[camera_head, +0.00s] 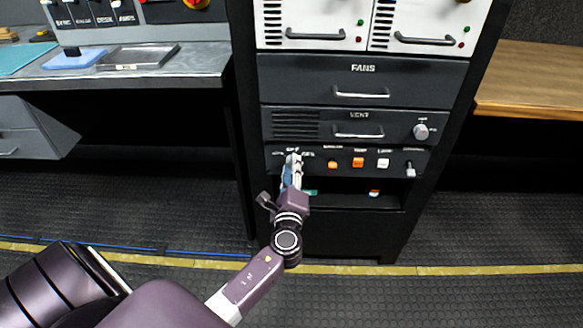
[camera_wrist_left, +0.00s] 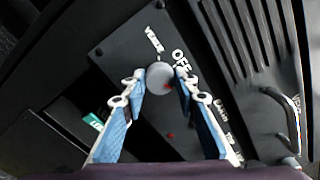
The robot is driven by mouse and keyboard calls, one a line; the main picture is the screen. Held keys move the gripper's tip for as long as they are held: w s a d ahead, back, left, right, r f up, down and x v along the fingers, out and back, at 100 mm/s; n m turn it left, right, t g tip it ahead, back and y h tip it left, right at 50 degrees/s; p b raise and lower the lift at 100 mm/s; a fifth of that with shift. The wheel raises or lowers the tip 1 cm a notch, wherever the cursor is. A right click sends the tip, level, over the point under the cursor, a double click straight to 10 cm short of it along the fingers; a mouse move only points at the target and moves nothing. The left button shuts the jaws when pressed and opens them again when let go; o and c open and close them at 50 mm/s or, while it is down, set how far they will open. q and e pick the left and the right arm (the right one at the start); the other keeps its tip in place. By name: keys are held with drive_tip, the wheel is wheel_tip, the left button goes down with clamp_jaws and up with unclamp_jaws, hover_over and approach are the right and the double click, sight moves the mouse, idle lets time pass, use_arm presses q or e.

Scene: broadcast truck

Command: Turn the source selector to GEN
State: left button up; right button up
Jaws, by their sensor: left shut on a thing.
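The source selector is a round grey knob (camera_wrist_left: 159,79) on a dark panel, with an OFF label beside it and another white label near it that I cannot read for sure. My left gripper (camera_head: 293,160) reaches up to the left end of the lower control panel (camera_head: 392,158) in the rack. In the left wrist view its two blue fingers with white tips (camera_wrist_left: 157,82) are closed on the knob from both sides. A small red mark shows at the knob's edge.
Orange and white buttons (camera_head: 358,162) and a small lever (camera_head: 410,168) are right of the selector. A VENT panel (camera_head: 300,125) with a handle and a knob (camera_head: 421,132) is above. An open shelf (camera_head: 350,199) is below. A desk (camera_head: 200,68) stands left.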

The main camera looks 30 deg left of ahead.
use_arm(q)
drive_tip(key=shift+f, duration=0.1)
drive_tip(key=shift+c, duration=0.2)
drive_tip(key=o, duration=1.2)
drive_tip(key=shift+c, duration=0.2)
drive_tip(key=shift+s+d, duration=0.1)
drive_tip(key=v, duration=1.1)
drive_tip(key=shift+s+d, duration=0.25)
drive_tip(key=shift+s, duration=0.1)
